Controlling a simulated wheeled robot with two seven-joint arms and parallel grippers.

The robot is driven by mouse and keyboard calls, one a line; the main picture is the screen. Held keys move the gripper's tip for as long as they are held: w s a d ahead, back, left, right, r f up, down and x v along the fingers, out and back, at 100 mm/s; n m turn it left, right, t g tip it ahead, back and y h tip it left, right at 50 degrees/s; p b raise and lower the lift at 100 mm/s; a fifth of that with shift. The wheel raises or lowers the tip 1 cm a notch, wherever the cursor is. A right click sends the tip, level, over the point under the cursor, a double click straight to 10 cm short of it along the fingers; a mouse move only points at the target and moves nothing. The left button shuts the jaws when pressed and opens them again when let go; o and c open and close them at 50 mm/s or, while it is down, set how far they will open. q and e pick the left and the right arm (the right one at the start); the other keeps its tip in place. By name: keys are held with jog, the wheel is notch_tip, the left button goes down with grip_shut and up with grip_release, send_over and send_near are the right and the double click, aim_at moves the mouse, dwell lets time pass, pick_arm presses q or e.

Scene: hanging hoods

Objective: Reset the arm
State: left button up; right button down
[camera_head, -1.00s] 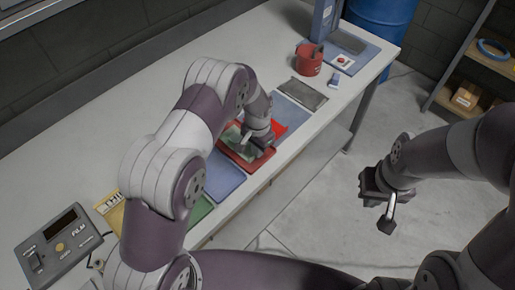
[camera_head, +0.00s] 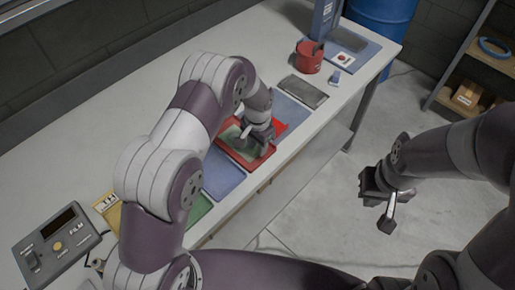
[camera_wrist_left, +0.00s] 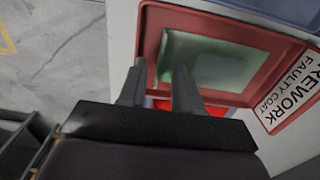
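My left gripper (camera_head: 254,140) is over the red tray (camera_head: 243,156) on the bench. In the left wrist view my left gripper (camera_wrist_left: 158,88) has its two fingers apart with nothing between them. A greenish translucent sheet (camera_wrist_left: 205,62) lies inside the red tray (camera_wrist_left: 150,42), just beyond the fingertips. My right gripper (camera_head: 381,210) hangs over the floor to the right of the bench, with nothing seen in it. Its finger opening is hard to make out.
A blue mat (camera_head: 224,176), a dark grey pad (camera_head: 304,91), a red pot (camera_head: 309,57) and a FILM control box (camera_head: 60,245) are on the bench (camera_head: 130,100).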

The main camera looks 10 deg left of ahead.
pick_arm(q)
notch_tip(320, 180, up, 10)
jog(key=b, duration=0.2)
jog(key=s+a+r+n, duration=0.1)
jog(key=s+a+n, duration=0.2)
jog(key=s, duration=0.7)
jog(key=s+a+r+n, duration=0.2)
jog(key=s+a+n, duration=0.1)
jog(key=s, duration=0.7)
jog(key=shift+a+t, duration=0.4)
jog(key=shift+a, duration=0.25)
